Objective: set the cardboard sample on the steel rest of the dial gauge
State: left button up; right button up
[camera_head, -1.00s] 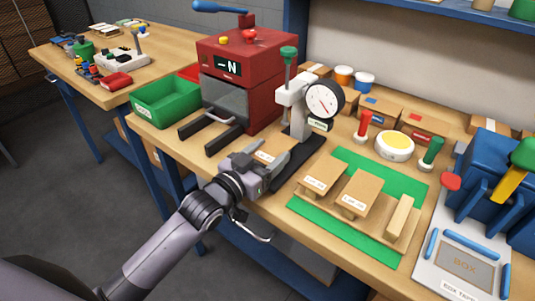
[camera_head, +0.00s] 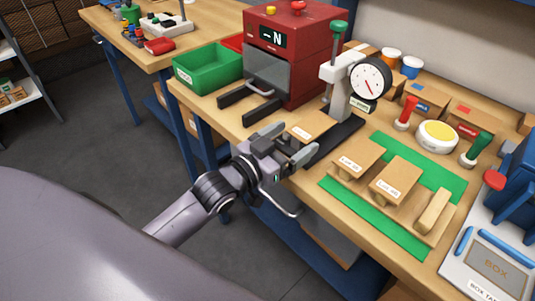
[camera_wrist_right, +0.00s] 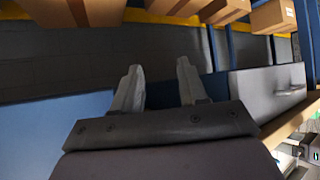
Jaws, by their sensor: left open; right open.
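The cardboard sample (camera_head: 311,124), a flat tan piece with a white label, lies by the dark steel base (camera_head: 336,138) of the dial gauge (camera_head: 369,77). I cannot tell whether it rests on the steel or only beside it. My left gripper (camera_head: 297,139) is open at the sample's near edge, its fingers spread on either side of that edge; its body hides part of the sample and base. My right gripper (camera_wrist_right: 160,85) shows only in the right wrist view, open and empty, away from the sample.
A green mat (camera_head: 347,196) with several tan cardboard pieces lies right of the gauge. A red machine (camera_head: 291,45) with dark forks and a green bin (camera_head: 208,68) stand left.

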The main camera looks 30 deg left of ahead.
pick_arm(q)
jog(key=v, duration=0.7)
jog(key=s+f+n+g+y, duration=0.1)
jog(key=s+f+g+y, duration=0.1)
jog(key=s+f, duration=0.5)
jog(key=s+f+g+y+p, duration=0.1)
jog(key=s+f+g, duration=0.3)
jog(key=f, duration=1)
jog(key=shift+s+a+f+n+g+y+p, duration=0.25)
jog(key=shift+s+n+y, duration=0.2)
jog(key=shift+s, duration=0.9)
